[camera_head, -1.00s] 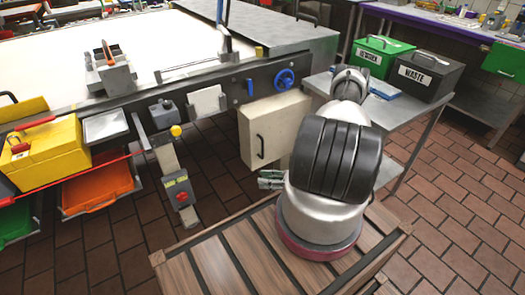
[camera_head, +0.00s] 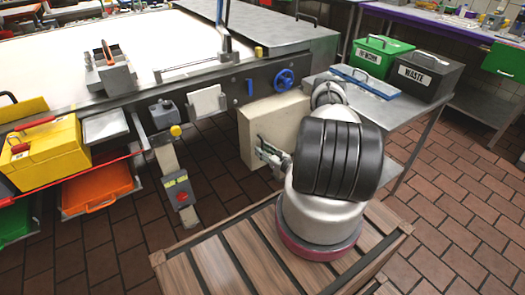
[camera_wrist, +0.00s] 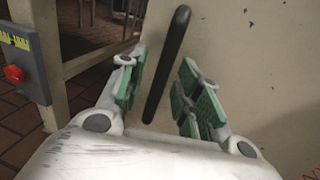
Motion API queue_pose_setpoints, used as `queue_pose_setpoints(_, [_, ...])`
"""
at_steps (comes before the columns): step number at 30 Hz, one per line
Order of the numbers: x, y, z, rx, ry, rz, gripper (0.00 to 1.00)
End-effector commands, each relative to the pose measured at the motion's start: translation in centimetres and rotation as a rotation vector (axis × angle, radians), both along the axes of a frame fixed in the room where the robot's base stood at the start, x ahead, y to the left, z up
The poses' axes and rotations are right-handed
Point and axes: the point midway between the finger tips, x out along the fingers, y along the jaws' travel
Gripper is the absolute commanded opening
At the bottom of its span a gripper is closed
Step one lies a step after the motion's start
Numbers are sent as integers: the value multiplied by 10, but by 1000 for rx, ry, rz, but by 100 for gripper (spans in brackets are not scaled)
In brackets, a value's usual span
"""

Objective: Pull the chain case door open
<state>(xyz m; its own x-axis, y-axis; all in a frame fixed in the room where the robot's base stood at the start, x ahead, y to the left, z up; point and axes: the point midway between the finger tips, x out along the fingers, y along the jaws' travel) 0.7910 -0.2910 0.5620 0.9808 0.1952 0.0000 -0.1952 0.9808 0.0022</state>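The chain case door (camera_head: 257,128) is a cream panel below the machine's dark side rail, and it looks closed. Its black bar handle (camera_wrist: 168,62) shows in the wrist view, running upright between the fingers. My gripper (camera_wrist: 160,95) is open, with green finger pads on both sides of the handle. A clear gap shows between the handle and the pads on either side. In the head view my gripper (camera_head: 267,150) is at the door's front face, and it and the arm hide the handle and the door's right part.
A post with a red button (camera_head: 182,197) stands left of the door; it also shows in the wrist view (camera_wrist: 14,74). A blue handwheel (camera_head: 284,79) sits above the door. A side table (camera_head: 418,112) with green and black bins stands to the right. Brick floor left of my base is clear.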

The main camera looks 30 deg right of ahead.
Motion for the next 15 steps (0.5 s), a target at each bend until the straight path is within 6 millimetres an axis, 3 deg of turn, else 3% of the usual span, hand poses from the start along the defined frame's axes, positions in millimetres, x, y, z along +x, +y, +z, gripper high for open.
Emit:
queue_pose_setpoints(9, [4,1,0,0,0,-1,34])
queue_pose_setpoints(15, [4,1,0,0,0,0,0])
